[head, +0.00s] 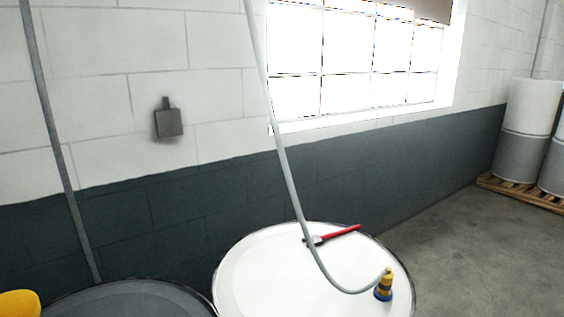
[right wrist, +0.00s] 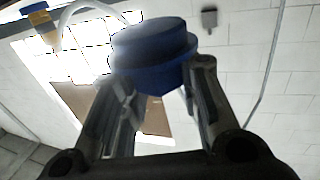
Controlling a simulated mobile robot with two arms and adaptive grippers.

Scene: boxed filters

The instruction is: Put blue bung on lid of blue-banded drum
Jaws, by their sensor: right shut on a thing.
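My right gripper (right wrist: 162,78) shows only in the right wrist view, shut on the blue bung (right wrist: 152,42). The bung is a short round plug with a wider rim, held between the fingertips. In the head view a drum with a white round lid (head: 265,270) stands at bottom centre. Its side is out of frame, so I cannot tell its band colour. Neither gripper nor the held bung shows in the head view.
A red-handled tool (head: 340,234) lies at the lid's far edge. A grey hose (head: 290,185) comes down to a yellow and blue fitting (head: 384,284) on the lid's right side. A dark drum top (head: 125,300) and a yellow thing (head: 18,303) are at left.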

